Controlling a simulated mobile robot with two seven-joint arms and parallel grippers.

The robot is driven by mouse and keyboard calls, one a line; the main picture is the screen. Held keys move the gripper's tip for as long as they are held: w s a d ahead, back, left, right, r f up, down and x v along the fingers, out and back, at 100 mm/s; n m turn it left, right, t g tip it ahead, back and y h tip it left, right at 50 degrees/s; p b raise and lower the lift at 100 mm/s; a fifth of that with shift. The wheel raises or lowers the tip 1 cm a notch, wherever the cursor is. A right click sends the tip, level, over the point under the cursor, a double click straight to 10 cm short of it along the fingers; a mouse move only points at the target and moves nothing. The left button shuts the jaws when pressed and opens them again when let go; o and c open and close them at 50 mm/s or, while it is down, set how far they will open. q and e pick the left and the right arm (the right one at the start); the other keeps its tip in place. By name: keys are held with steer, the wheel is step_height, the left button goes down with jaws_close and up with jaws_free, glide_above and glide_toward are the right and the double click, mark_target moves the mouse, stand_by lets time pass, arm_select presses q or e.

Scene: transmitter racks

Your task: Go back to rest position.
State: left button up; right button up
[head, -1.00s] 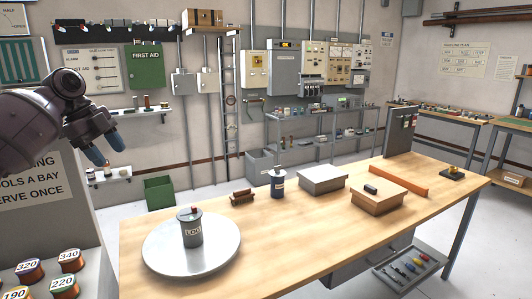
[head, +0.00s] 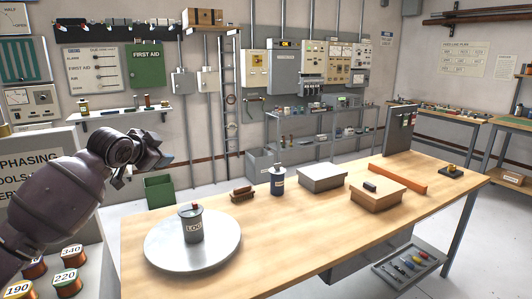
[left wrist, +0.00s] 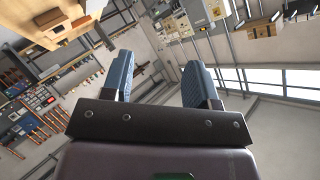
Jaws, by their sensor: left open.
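My left gripper (head: 160,160) is at the left of the head view, raised in front of the wall and left of the wooden table. In the left wrist view its two blue-grey fingers (left wrist: 160,82) stand wide apart with nothing between them. My right gripper is in neither view. On the table (head: 300,228), a grey can (head: 193,228) with a label stands on a round silver plate (head: 165,252). My left gripper is well apart from the can.
On the table also stand a dark blue can (head: 277,183), a brown brush-like block (head: 242,194), two boxes (head: 322,178) (head: 378,196) and an orange bar (head: 397,178). Several numbered spools (head: 68,282) sit at the lower left. A green bin (head: 158,190) is on the floor.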

arm_select(q)
steer(key=s+d+f+n+t+h+b, duration=0.1)
steer(key=s+d+f+n, duration=0.1)
steer(key=s+f, duration=0.7)
steer(key=s+d+f+n+t, duration=0.25)
steer(key=s+f, duration=0.25)
steer(key=f, duration=0.8)
steer(key=s+a+f+n+g+y, duration=0.2)
steer(key=s+f, duration=1)
steer(key=s, duration=0.4)
steer(key=s+a+f+n+g+y+b, duration=0.1)
steer(key=s+f+n+g+y, duration=0.1)
steer(key=s+f, duration=1)
steer(key=s+n+g, duration=0.1)
steer(key=s, duration=0.3)
steer(key=shift+s+a+f+b, duration=0.3)
steer(key=shift+a+f, duration=0.05)
steer(key=shift+n+g, duration=0.25)
